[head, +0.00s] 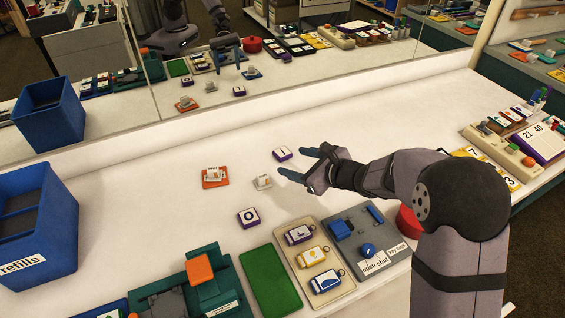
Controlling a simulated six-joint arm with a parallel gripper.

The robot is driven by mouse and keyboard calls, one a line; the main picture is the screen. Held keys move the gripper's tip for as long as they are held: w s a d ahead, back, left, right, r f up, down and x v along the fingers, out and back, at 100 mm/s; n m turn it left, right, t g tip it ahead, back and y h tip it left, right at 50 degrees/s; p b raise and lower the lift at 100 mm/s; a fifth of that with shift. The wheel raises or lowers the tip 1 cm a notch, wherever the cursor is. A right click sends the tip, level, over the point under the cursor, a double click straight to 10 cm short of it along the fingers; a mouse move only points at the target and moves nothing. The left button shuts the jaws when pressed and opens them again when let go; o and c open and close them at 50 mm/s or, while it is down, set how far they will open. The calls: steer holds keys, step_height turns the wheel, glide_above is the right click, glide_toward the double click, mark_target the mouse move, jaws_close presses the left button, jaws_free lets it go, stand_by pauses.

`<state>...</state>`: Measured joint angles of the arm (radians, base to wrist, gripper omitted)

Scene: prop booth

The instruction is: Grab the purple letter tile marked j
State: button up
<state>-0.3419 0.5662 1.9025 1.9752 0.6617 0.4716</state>
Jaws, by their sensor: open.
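A small purple-edged tile (282,153) lies on the white table, its white face bearing a thin mark that looks like a j. My gripper (301,163) reaches in from the right with its two blue-tipped fingers spread and nothing between them. The tile is just left of the upper fingertip, and a small gap of table shows between them. A second purple-edged tile (248,217), marked O, lies nearer the front. My gripper's height above the table is hard to judge.
An orange tile (215,178) is further left. A blue refills bin (35,225), green mat (270,280) and grey switch panel (365,245) line the front. A mirror (330,75) stands behind.

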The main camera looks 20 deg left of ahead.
mark_target(280, 149)
steer(key=w+m, duration=0.1)
steer(key=w+a+f+m+t, duration=0.1)
steer(key=w+a+f+m+b, duration=0.1)
steer(key=w+m, duration=0.1)
steer(key=shift+t, duration=0.4)
steer(key=shift+p+x, duration=0.9)
steer(key=shift+x, duration=2.75)
steer(key=shift+d+f, duration=0.1)
steer(key=shift+d, duration=0.05)
steer(key=c, duration=1.1)
